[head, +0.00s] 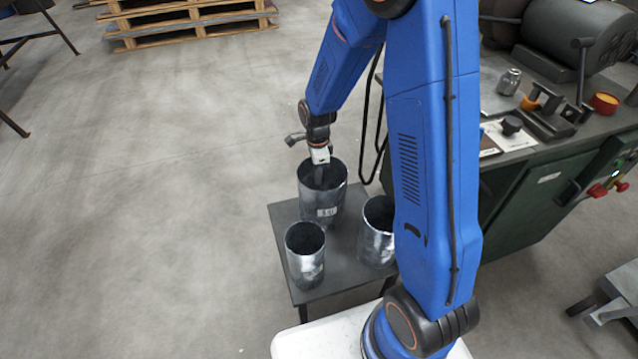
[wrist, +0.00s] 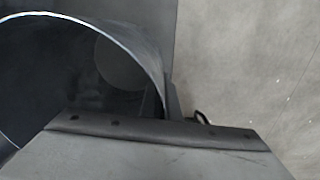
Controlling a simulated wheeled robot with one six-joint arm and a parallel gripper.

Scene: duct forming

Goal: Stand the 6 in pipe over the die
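Three open grey metal pipes stand upright on a small dark table. The largest, the back pipe (head: 328,205), has a pale label too small to read, so I cannot tell which pipe is the 6 in one. The front left pipe (head: 305,262) is narrower, and the right pipe (head: 374,245) is partly hidden by my arm. My gripper (head: 321,175) is at the back pipe's rim. In the wrist view, my gripper's fingers (wrist: 162,98) are close together, one on each side of the pipe wall (wrist: 130,42), shut on it. I cannot make out the die.
The small table (head: 286,222) has little bare room. A green machine bench (head: 545,170) at right carries a jar (head: 509,81), an orange-topped tool and a dark cylindrical machine (head: 580,35). Pallets (head: 190,22) lie at the back left.

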